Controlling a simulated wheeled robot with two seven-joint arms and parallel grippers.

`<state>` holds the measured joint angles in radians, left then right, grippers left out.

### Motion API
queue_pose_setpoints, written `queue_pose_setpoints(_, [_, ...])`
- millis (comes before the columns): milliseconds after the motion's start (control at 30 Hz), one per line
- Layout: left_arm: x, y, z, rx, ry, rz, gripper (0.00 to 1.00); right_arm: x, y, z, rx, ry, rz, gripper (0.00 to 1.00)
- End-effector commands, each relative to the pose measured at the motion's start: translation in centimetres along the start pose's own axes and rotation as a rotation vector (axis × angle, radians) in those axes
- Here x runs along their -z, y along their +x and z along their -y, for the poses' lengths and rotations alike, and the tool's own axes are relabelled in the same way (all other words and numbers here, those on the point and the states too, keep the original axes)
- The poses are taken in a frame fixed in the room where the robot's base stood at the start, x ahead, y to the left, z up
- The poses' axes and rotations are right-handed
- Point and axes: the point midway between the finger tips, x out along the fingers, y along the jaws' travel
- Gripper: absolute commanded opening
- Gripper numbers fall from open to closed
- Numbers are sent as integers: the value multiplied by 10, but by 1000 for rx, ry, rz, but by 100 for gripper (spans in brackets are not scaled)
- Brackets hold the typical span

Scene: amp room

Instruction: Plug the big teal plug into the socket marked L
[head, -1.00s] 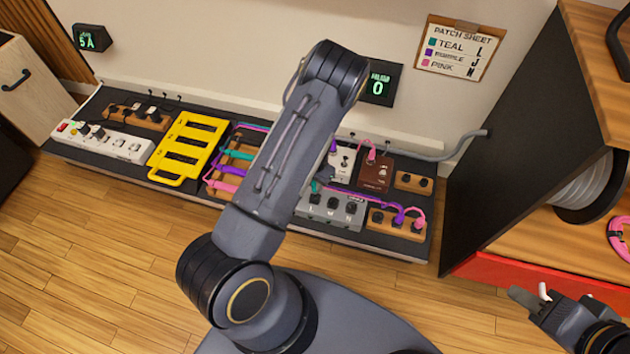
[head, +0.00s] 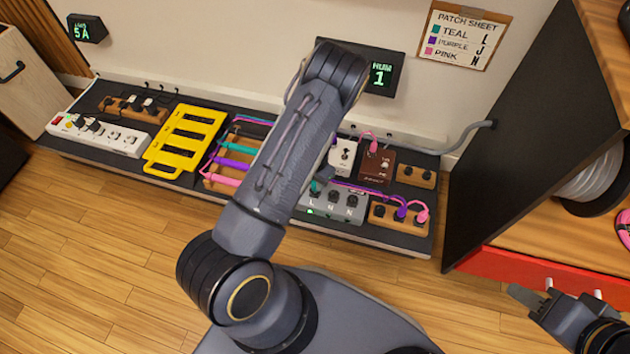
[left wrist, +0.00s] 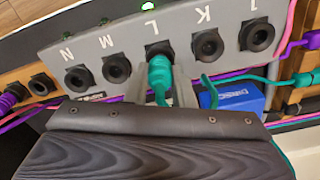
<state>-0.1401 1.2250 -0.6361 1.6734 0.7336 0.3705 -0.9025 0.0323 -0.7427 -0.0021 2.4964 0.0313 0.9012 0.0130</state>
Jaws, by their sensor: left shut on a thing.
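The big teal plug (left wrist: 160,75) stands in the socket marked L (left wrist: 154,49) on the sloped grey box (left wrist: 100,45), in the left wrist view. It looks seated, with its front end inside the socket ring. My left gripper (left wrist: 163,92) is shut on the teal plug, one finger on each side. In the head view the teal plug (head: 315,187) shows beside my left arm, which hides most of that gripper. The grey box also shows there (head: 345,207). My right gripper (head: 535,298) is at the lower right, away from the board; its jaw opening is unclear.
Sockets M (left wrist: 117,68) and K (left wrist: 207,45) flank the plug, both empty. A teal cable (left wrist: 235,78) and a blue box (left wrist: 237,96) lie close by. A green light (left wrist: 148,6) is lit above L. The hum display (head: 381,75) reads 1.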

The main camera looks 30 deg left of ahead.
Motion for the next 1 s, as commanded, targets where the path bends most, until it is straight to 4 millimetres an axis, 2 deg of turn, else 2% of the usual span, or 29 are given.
queue_pose_setpoints(400, [0, 0, 0, 0, 0, 0, 0, 0, 0, 0, 0, 0, 0, 36])
queue_pose_setpoints(433, [0, 0, 0, 0, 0, 0, 26, 0, 0, 0, 0, 0, 0, 36])
queue_pose_setpoints(600, [0, 0, 0, 0, 0, 0, 47, 0, 0, 0, 0, 0, 0, 36])
queue_pose_setpoints(867, [0, -1, 0, 0, 0, 0, 47, 0, -1, 0, 0, 0, 0, 36])
queue_pose_setpoints(1000, [1, -16, 0, 0, 0, -2, 47, 3, -7, 3, 0, 0, 0, 36])
